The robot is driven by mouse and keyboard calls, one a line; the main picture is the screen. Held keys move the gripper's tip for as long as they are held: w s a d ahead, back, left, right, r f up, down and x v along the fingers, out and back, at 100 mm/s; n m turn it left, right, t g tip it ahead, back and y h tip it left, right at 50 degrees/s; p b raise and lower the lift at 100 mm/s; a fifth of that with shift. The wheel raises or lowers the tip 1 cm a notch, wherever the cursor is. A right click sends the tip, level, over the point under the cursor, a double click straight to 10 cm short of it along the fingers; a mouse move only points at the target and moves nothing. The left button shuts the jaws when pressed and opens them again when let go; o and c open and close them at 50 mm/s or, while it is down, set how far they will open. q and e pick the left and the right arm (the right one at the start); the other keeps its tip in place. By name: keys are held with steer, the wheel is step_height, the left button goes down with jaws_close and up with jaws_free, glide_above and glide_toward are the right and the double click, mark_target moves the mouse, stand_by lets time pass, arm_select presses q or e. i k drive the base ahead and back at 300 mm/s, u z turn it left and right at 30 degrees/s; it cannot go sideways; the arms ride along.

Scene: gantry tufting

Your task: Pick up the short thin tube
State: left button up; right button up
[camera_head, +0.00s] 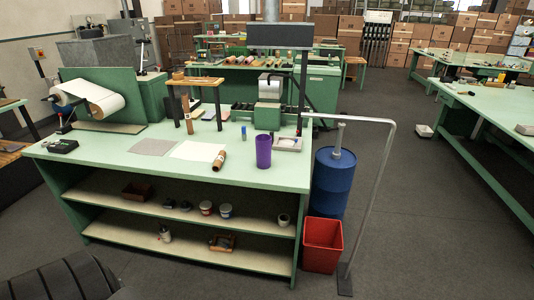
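A short brown tube (218,160) with a dark end lies on its side on the green bench top, near the front edge and at the right edge of a white sheet. Neither of my grippers shows in the head view.
The green bench (110,165) has open shelves with cups and boxes. A white sheet (198,151) and grey sheet (153,146) lie on top. A blue barrel (333,185), red bin (322,245) and bent metal pipe (377,185) stand right of it.

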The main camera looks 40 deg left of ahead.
mark_target(216, 166)
steer(key=z, duration=0.2)
steer(key=i, duration=0.95)
steer(key=u, duration=0.1)
